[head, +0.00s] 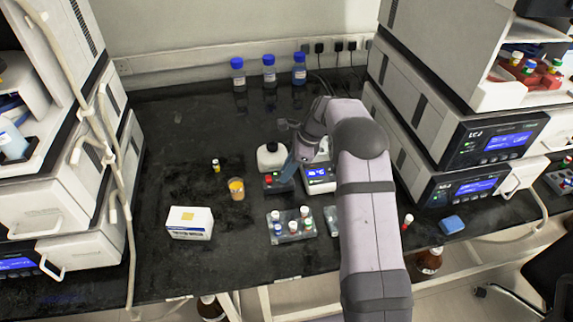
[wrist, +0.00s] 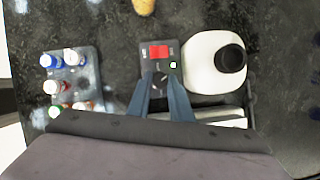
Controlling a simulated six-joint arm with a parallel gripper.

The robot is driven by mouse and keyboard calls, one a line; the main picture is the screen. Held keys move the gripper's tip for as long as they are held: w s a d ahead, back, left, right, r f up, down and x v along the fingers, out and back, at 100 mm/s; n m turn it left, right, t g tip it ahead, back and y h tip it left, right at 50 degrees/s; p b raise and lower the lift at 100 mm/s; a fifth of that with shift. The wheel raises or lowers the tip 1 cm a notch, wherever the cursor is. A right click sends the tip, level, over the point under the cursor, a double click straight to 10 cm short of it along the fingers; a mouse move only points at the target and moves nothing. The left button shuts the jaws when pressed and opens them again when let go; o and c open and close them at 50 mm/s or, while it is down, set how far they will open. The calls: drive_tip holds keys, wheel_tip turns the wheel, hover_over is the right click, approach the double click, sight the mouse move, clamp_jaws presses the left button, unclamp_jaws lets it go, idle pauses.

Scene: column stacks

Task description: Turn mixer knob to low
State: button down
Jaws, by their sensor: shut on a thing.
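The mixer (head: 270,186) is a small dark box on the black bench, left of a white device with a blue display. In the head view my gripper (head: 287,174) is at the mixer's right side and my arm blocks part of the scene.
A white bottle with a black cap (wrist: 200,66) stands close beside the mixer. A rack of small vials (wrist: 84,82) is on its other side. The display device (head: 319,187), an orange-filled cup (head: 237,189) and a white box (head: 190,223) are nearby. The left bench is mostly clear.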

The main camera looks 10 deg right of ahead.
drive_tip(key=n+g+p, duration=0.1)
drive_tip(key=n, duration=0.2)
drive_tip(key=shift+w+n+p, duration=0.15)
drive_tip(key=shift+n+p, duration=0.2)
drive_tip(key=shift+n, duration=0.05)
drive_tip(key=shift+w+n+g, duration=0.1)
drive_tip(key=shift+n+g, duration=0.8)
drive_tip(key=shift+n, duration=0.8)
drive_tip(key=c, duration=1.6)
unclamp_jaws()
drive_tip(key=shift+r, duration=0.15)
drive_tip(key=shift+v, duration=1.15)
wheel_tip(320, 180, up, 7)
drive_tip(key=p, duration=0.5)
drive_tip(key=shift+r+p, duration=0.2)
drive_tip(key=shift+p, duration=0.15)
